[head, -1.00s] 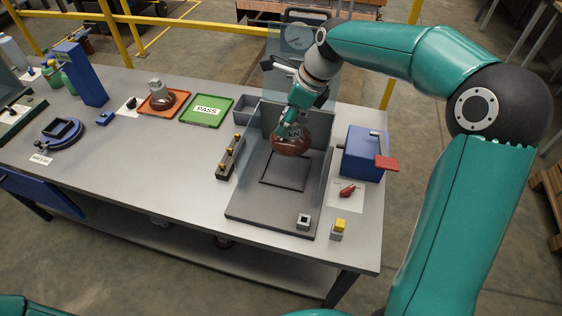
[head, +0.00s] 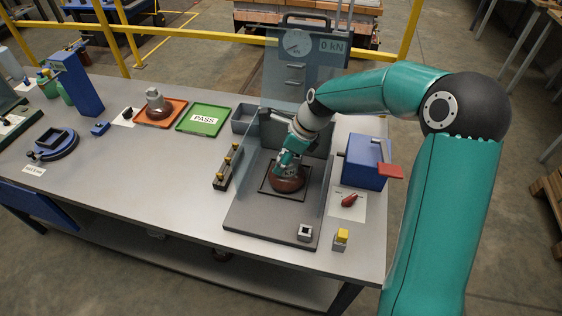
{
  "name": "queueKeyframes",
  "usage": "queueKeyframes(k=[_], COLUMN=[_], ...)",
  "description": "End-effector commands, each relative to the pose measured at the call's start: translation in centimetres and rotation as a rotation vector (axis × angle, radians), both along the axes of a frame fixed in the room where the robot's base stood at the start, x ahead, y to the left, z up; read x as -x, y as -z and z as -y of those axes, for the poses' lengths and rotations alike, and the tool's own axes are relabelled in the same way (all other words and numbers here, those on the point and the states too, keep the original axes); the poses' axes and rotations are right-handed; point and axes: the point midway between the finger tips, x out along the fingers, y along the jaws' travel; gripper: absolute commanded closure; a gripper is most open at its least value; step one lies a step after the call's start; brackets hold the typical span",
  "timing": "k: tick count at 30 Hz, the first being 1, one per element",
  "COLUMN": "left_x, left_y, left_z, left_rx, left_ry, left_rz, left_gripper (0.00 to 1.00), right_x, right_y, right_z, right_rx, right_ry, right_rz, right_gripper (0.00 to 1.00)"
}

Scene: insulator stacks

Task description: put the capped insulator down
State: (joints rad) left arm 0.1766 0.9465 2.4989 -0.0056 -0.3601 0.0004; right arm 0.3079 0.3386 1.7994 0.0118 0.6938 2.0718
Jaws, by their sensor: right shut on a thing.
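A brown disc-shaped insulator (head: 288,184) is in my right gripper (head: 287,166), low over the dark square outline (head: 264,187) on the grey base plate of the test stand (head: 258,219). It looks level and at or very near the plate; I cannot tell if it touches. My right gripper points down and is shut on it from above, hiding its top. A second brown insulator with a grey metal cap (head: 156,103) stands on the orange tray (head: 178,105) at the left. My left gripper is out of view.
Clear panels flank the stand, with a gauge (head: 297,43) and a "0 kN" display behind. A blue box with a red lever (head: 390,171) stands to the right. A row of brass-topped pegs (head: 228,165) stands left of the plate, and a green PASS tray (head: 205,119) lies farther left.

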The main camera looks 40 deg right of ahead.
Motion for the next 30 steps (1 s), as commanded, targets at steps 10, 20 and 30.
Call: queueKeyframes(k=[10, 20, 30], left_x=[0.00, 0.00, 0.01], left_y=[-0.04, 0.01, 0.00], left_z=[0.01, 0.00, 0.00], left_rx=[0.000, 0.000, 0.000], left_ry=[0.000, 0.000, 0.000], left_rz=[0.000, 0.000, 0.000], left_gripper=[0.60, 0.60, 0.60], right_x=[-0.07, 0.04, 0.15], right_y=[0.90, 1.12, 0.57], right_z=[0.10, 0.06, 0.19], right_rx=[0.002, 0.001, 0.001], right_ry=[0.002, 0.000, 0.001], right_rz=[0.005, 0.001, 0.002], right_gripper=[1.00, 0.16, 0.16])
